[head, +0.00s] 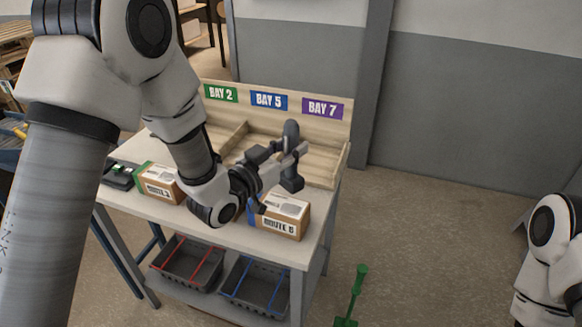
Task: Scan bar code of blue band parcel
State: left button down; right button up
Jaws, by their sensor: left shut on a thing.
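The blue band parcel (294,228) is a brown box at the front right of the table. Its blue band is at its left end, and white labels are on its top and front. A dark hand scanner (291,129) stands upright behind it, its lower part at a dark base or stand. My left gripper (293,154) reaches in above and behind the parcel and is shut on the scanner. I cannot tell whether the scanner is clear of its stand. The arm hides part of the parcel's left end. Part of my right arm shows at the right edge; its gripper is out of view.
A green band parcel (160,182) lies at the left of the table (240,237). Wooden bays marked BAY 2, BAY 5 and BAY 7 (322,107) line the back. A dark device (118,175) sits at the left end. Grey crates (255,287) are below.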

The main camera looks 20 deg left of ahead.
aim_at(287, 129)
pick_arm(q)
jog(key=shift+r, duration=0.15)
notch_tip(287, 129, up, 5)
jog(key=p, duration=0.3)
jog(key=shift+p, duration=0.3)
